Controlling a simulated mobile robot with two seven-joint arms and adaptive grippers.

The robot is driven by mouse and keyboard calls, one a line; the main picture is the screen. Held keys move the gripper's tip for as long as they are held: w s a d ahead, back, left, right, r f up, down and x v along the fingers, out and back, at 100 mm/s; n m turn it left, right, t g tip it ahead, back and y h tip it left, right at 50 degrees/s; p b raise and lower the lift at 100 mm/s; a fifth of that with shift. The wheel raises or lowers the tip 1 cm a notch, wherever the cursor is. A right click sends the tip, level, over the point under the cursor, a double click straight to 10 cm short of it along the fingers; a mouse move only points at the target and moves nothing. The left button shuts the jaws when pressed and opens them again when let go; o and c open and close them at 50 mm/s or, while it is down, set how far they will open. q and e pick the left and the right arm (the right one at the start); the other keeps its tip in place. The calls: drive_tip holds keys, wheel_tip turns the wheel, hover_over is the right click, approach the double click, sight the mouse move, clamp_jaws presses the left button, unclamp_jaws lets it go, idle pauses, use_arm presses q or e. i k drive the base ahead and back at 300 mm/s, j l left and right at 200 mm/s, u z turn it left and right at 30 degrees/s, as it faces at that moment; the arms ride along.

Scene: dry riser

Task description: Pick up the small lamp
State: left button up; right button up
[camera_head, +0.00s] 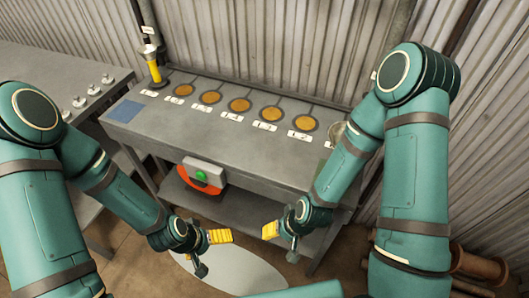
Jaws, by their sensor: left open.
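A small yellow upright thing with a flared pale head, which looks like the small lamp (154,72), stands at the far left end of the grey bench (180,128). My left gripper (211,253) is open and empty in front of the bench, low and well apart from the lamp. My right gripper (281,243) faces it from the right, also in front of the bench. It appears open and empty. Neither gripper touches anything.
Several orange discs (240,105) with white labels line the bench top. A blue patch (125,110) marks its left end. A round vessel (337,131) is partly hidden by my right arm. A red-and-white box with a green button (201,176) is on the front. Corrugated walls stand behind.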

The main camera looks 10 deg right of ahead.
sight(148, 52)
drive_tip(key=j+z, duration=0.2)
drive_tip(key=z, duration=0.15)
drive_tip(key=j+z, duration=0.2)
drive_tip(key=z, duration=0.15)
drive_tip(key=j+z, duration=0.2)
drive_tip(key=z, duration=0.15)
drive_tip(key=j+z, duration=0.2)
drive_tip(key=j, duration=0.25)
drive_tip(key=k+j+z, duration=0.15)
drive_tip(key=j, duration=0.3)
